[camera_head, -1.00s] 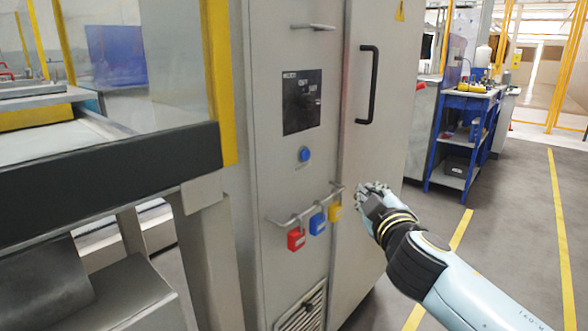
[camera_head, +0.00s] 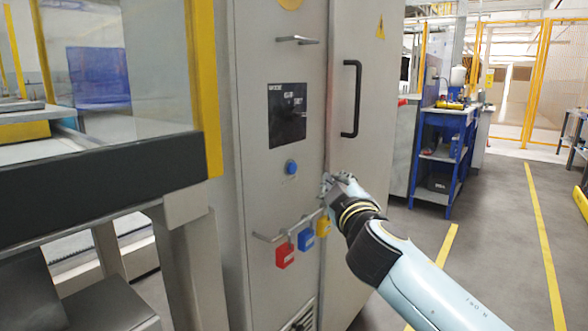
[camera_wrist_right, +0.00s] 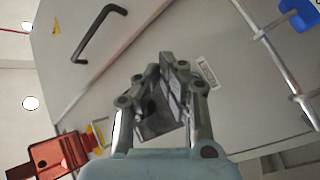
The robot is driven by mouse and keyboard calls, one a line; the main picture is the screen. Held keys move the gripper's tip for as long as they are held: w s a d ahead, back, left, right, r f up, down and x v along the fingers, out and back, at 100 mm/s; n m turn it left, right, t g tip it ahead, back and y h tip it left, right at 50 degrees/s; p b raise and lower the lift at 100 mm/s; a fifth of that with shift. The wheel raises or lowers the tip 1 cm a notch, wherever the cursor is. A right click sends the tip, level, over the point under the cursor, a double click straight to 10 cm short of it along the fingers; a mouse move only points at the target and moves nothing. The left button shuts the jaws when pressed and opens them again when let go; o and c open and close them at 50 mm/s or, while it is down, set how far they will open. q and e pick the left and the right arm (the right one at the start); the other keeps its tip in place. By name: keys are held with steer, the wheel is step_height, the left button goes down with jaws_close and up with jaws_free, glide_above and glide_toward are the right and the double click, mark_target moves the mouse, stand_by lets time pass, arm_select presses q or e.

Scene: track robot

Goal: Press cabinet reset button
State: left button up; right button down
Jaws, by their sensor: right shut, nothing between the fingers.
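The round blue button (camera_head: 291,167) sits on the front of the grey cabinet (camera_head: 262,205), below a dark panel (camera_head: 287,115). My right gripper (camera_head: 326,184) is shut and empty, right of the button and slightly lower, just above the yellow padlock. A gap shows between fingertips and button in the head view; depth to the cabinet face is hard to judge. In the right wrist view the closed fingers (camera_wrist_right: 165,95) are in front of a grey surface, and I cannot make out the button there. My left gripper is not in view.
A red padlock (camera_head: 285,256), a blue padlock (camera_head: 305,240) and a yellow padlock (camera_head: 323,226) hang from a rail below the button. A black door handle (camera_head: 351,98) stands out above my gripper. A guarded machine (camera_head: 100,165) is at left. Floor at right is open.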

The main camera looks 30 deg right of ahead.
mark_target(293, 168)
steer(key=shift+w+a+b, duration=0.15)
steer(key=shift+w+a, duration=0.25)
steer(key=shift+w, duration=0.5)
steer(key=shift+w+a+b, duration=0.2)
steer(key=shift+w+a, duration=0.15)
steer(key=shift+w, duration=0.6)
steer(key=shift+w+a+b, duration=0.15)
steer(key=shift+w+a, duration=0.25)
steer(key=shift+w, duration=0.5)
steer(key=shift+w, duration=0.15)
steer(key=shift+w+a, duration=0.15)
steer(key=shift+w, duration=0.1)
steer(key=shift+w+a+b, duration=0.2)
steer(key=shift+w+b, duration=0.2)
steer(key=shift+s+d, duration=0.35)
steer(key=shift+s, duration=0.45)
